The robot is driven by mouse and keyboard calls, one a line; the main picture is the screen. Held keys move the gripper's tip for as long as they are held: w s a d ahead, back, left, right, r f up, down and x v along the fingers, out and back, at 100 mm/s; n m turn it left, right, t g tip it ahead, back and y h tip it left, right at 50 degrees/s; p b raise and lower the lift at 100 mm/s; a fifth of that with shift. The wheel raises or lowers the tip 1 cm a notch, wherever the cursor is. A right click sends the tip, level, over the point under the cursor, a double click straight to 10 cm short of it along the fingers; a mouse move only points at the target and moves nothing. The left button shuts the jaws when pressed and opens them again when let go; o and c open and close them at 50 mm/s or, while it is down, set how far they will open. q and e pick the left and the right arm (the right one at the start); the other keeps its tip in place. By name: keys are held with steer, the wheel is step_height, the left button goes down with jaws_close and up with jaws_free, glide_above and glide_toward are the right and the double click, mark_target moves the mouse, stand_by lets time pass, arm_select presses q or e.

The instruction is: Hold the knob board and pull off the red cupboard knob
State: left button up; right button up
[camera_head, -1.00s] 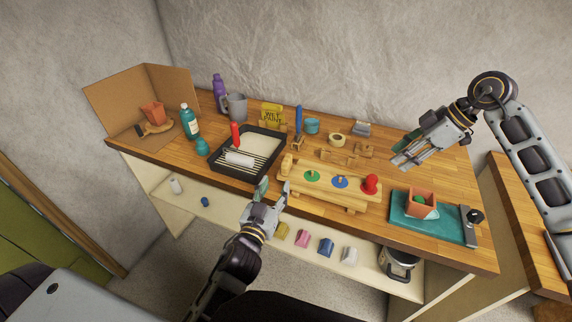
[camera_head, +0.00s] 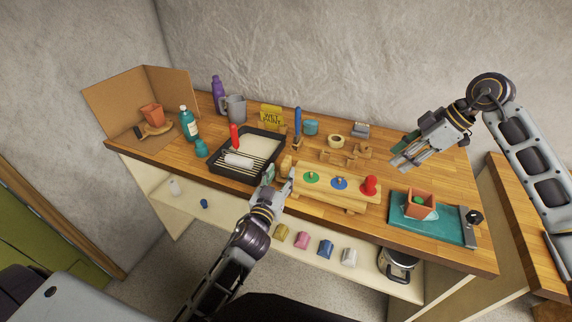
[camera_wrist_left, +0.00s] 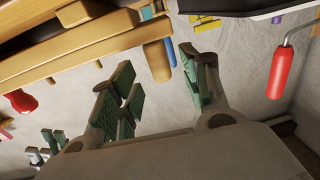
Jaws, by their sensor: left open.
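The knob board (camera_head: 323,192) is a long wooden block on the workbench with a green, a blue and a red knob along its top. The red knob (camera_head: 369,185) is the tallest, at the right end; it also shows in the left wrist view (camera_wrist_left: 20,101). My left gripper (camera_head: 279,175) is open at the board's left end. In the left wrist view its fingers (camera_wrist_left: 165,88) are apart, with a wooden peg (camera_wrist_left: 157,60) of the board near the gap; contact cannot be told. My right gripper (camera_head: 398,160) is open and empty, above the bench behind the red knob.
A black paint tray (camera_head: 222,166) with a roller stands left of the board. Small wooden parts (camera_head: 340,157) sit behind the board. Below, a shelf (camera_head: 367,266) holds colored blocks.

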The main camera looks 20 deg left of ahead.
mark_target(286, 164)
arm_select(q)
steer(key=shift+w, duration=3)
steer(key=shift+c, duration=0.2)
jaws_close()
arm_select(e)
steer(key=o, duration=0.4)
